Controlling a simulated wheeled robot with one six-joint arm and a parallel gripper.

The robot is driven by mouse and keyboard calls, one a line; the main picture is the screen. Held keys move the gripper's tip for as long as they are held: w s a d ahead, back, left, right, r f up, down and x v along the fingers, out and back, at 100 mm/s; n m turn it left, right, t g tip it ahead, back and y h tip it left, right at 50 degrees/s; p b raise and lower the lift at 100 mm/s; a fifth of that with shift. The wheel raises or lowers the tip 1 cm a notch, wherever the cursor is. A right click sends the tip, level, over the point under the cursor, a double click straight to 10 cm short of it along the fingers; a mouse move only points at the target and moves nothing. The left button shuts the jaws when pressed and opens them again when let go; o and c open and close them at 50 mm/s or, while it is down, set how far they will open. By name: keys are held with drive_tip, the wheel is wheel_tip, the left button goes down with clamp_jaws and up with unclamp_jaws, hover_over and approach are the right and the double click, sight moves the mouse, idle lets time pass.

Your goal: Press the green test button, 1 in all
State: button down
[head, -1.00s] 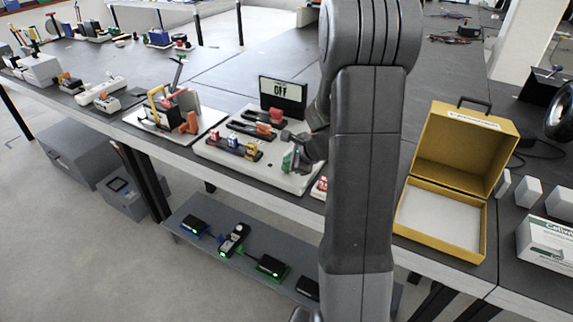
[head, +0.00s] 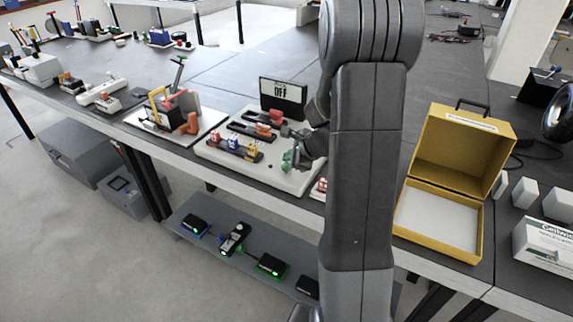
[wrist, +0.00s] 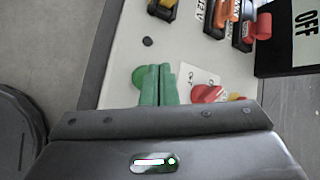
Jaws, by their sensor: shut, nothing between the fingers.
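The green test button (wrist: 138,76) is a round green cap on the pale panel (wrist: 115,62), partly hidden by my fingers in the wrist view. My gripper (wrist: 160,72) is shut, with two green fingers side by side and nothing between them. Its tips are just right of the button in the wrist view; I cannot tell whether they touch it. In the head view my gripper (head: 290,156) is low over the right part of the panel, and the button is hard to tell from the green fingers. A display (head: 283,98) behind the panel reads OFF.
A red knob (wrist: 206,94) on a white label sits right of my fingers. Coloured connectors (head: 235,147) stand in rows on the panel. An open yellow case (head: 440,222) is to the right. A tool holder board (head: 165,120) is to the left. A dark round hole (wrist: 148,42) shows in the panel.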

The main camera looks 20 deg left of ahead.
drive_tip(key=shift+r+p, duration=2.2)
drive_tip(key=shift+r, duration=0.4)
drive_tip(key=shift+f, duration=0.15)
